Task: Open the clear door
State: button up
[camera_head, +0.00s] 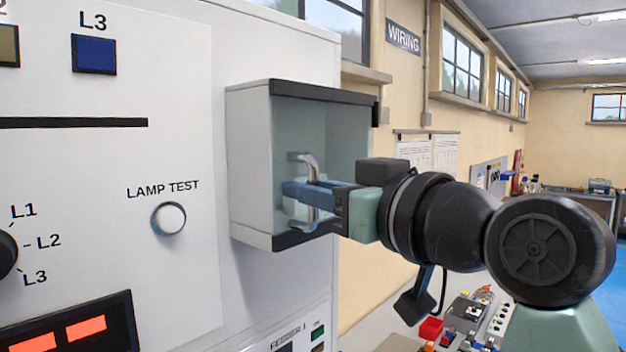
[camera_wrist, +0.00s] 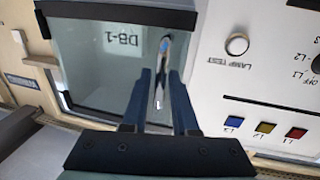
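The clear door (camera_head: 345,135) is a see-through pane with dark bars along top and bottom, on the front of a grey box on the white panel. It looks shut. In the wrist view the door (camera_wrist: 90,75) fills the upper left, with a "DB-1" label visible in it. Its metal bow handle (camera_head: 304,163) stands upright; it also shows in the wrist view (camera_wrist: 161,75). My gripper (camera_head: 300,190) is at the handle. In the wrist view my gripper (camera_wrist: 160,78) has the handle between its blue fingers, with narrow gaps visible, so it looks open around it.
Left of the box, the white panel carries a lamp test button (camera_head: 168,219), a blue L3 lamp (camera_head: 94,54) and a rotary selector (camera_head: 5,252). Below my arm is a bench with small parts (camera_head: 470,315). The room to the right looks open.

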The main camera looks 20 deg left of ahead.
jog(key=shift+c, duration=0.3)
grip_shut()
dwell(1.1)
